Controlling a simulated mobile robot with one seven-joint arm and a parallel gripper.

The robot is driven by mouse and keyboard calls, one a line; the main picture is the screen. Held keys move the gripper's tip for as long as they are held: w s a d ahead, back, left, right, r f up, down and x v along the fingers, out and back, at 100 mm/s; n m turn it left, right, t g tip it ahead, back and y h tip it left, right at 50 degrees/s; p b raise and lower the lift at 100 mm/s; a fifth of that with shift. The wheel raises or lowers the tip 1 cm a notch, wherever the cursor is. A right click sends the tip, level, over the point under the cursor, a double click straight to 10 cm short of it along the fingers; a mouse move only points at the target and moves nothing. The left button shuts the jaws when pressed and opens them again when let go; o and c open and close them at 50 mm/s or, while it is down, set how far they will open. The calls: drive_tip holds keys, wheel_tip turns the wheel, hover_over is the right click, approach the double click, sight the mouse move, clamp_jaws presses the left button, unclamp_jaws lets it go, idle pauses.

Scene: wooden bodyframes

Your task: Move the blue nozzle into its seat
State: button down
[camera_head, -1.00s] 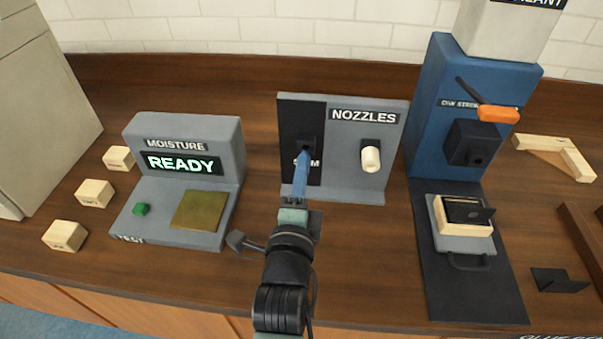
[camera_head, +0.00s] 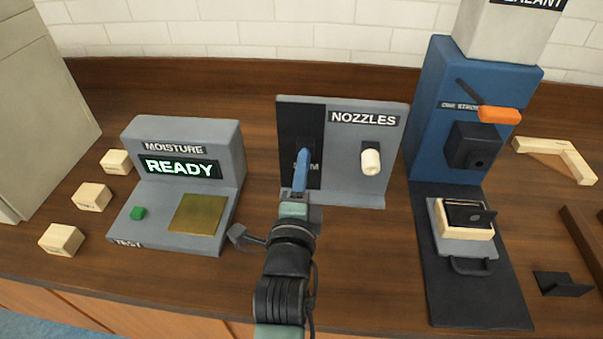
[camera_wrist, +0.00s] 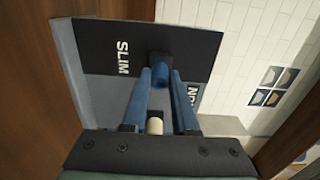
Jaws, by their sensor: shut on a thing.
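The blue nozzle (camera_wrist: 160,74) is a short blue cylinder between my fingertips in the wrist view. My gripper (camera_head: 302,158) is shut on it in front of the dark SLIM panel of the nozzle board (camera_head: 342,190). A black holder (camera_wrist: 158,57) is right behind the nozzle; I cannot tell whether they touch. In the head view my blue fingers hide the nozzle. The blue dispenser (camera_head: 432,100) stands to the right, with a black block (camera_head: 473,145) that has a dark hole low on its front. Whether this is the seat is not marked.
A white nozzle (camera_head: 371,162) hangs on the right half of the board. The moisture tester (camera_head: 228,150) reads READY at the left, beside several wood blocks (camera_head: 92,197). A wood block in a fixture (camera_head: 462,268) sits below the dispenser. The counter between board and dispenser is narrow.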

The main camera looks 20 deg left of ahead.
drive_tip(key=shift+w+a, duration=0.15)
drive_tip(key=shift+w, duration=0.35)
drive_tip(key=c, duration=0.6)
unclamp_jaws()
drive_tip(key=b+v, duration=0.1)
drive_tip(key=v, duration=1.2)
drive_tip(key=shift+b, duration=0.4)
drive_tip(key=shift+r, duration=0.1)
